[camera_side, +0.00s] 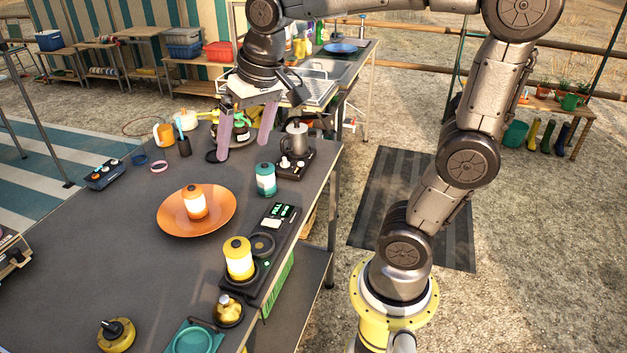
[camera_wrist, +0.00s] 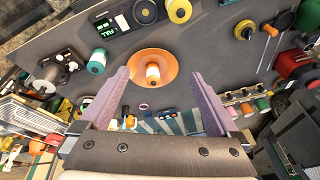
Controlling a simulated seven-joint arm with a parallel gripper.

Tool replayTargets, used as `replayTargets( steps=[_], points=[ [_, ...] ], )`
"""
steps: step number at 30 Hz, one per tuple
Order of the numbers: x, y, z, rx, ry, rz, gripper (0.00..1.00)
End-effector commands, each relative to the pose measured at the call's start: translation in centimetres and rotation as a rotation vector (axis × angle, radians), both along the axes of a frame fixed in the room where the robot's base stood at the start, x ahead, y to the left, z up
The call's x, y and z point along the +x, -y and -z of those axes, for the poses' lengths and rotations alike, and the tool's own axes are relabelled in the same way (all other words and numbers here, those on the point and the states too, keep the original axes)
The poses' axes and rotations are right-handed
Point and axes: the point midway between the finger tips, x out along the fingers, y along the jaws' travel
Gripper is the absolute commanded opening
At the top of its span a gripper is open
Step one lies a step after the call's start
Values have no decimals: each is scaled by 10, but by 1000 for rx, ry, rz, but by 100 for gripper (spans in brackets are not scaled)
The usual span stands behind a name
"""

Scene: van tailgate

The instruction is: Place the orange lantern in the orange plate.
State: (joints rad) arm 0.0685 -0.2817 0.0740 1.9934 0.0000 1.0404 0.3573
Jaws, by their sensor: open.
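The orange lantern (camera_side: 195,202) stands upright on the orange plate (camera_side: 170,222), a little off its centre toward the back in the side view. In the wrist view the lantern (camera_wrist: 152,74) also shows within the plate (camera_wrist: 143,57). My gripper (camera_side: 243,147) is open and empty, raised over the far end of the table, behind the plate and apart from the lantern. Its two purple fingers (camera_wrist: 160,90) are spread wide in the wrist view, with nothing between them touching either finger.
A kettle (camera_side: 296,139) stands near the gripper.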

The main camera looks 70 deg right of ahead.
Motion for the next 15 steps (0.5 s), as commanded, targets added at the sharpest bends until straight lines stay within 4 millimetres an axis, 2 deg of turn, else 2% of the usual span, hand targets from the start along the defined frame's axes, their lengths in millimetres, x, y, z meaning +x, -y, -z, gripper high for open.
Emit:
replayTargets(
  steps=[1,6,10,15],
  points=[
    [-25,-5,1,-18,31,-59,97],
    [-87,-15,20,-84,110,-246,97],
    [-117,-19,37,-123,149,-342,97],
    [-132,-20,48,-146,171,-395,97]
  ],
)
